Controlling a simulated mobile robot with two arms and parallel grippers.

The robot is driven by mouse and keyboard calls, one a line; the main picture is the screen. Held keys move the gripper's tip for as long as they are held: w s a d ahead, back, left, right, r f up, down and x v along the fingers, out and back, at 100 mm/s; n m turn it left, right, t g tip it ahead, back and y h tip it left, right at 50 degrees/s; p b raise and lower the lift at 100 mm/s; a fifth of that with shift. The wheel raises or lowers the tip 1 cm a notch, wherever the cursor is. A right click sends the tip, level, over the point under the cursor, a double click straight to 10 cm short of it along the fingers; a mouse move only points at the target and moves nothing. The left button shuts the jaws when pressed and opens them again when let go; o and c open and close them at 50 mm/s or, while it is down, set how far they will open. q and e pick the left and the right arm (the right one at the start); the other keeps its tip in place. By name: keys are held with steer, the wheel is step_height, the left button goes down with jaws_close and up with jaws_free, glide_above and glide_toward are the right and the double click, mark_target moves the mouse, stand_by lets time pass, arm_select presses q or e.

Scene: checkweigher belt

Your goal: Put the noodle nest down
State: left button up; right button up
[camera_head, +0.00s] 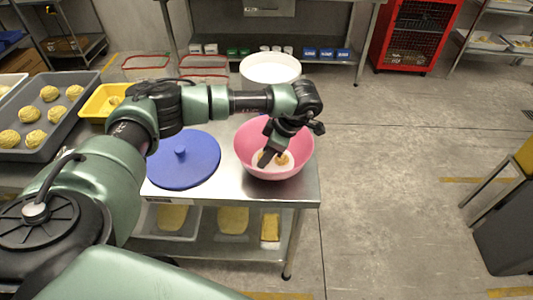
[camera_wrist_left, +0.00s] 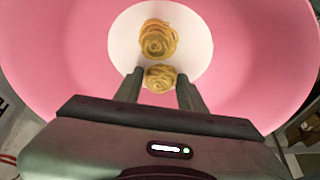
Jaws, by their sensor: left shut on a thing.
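My left gripper (camera_head: 265,158) reaches down into a pink bowl (camera_head: 246,148) at the right end of the steel table. In the left wrist view my left gripper (camera_wrist_left: 160,85) is shut on a yellow noodle nest (camera_wrist_left: 160,78), held between its two fingertips. A second noodle nest (camera_wrist_left: 157,38) lies just beyond it on the white round bottom (camera_wrist_left: 195,45) of the pink bowl (camera_wrist_left: 258,60). Whether the held nest touches the bottom, I cannot tell. In the head view the gripper partly hides the nests (camera_head: 281,159). My right gripper is not in view.
A blue lid (camera_head: 190,165) with a knob lies left of the bowl. A grey tray (camera_head: 45,150) of several noodle nests and a yellow container (camera_head: 95,103) stand further left. A white round tub (camera_head: 270,68) stands behind the bowl. Open floor lies to the right.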

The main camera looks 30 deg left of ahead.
arm_select(q)
steer(key=o, duration=1.3)
steer(key=shift+r, duration=0.1)
steer(key=shift+r, duration=0.25)
steer(key=shift+r+p, duration=0.55)
steer(key=shift+p, duration=0.15)
steer(key=b+v, duration=0.3)
steer(key=v, duration=0.8)
steer(key=shift+r, duration=0.25)
steer(key=shift+d, duration=0.15)
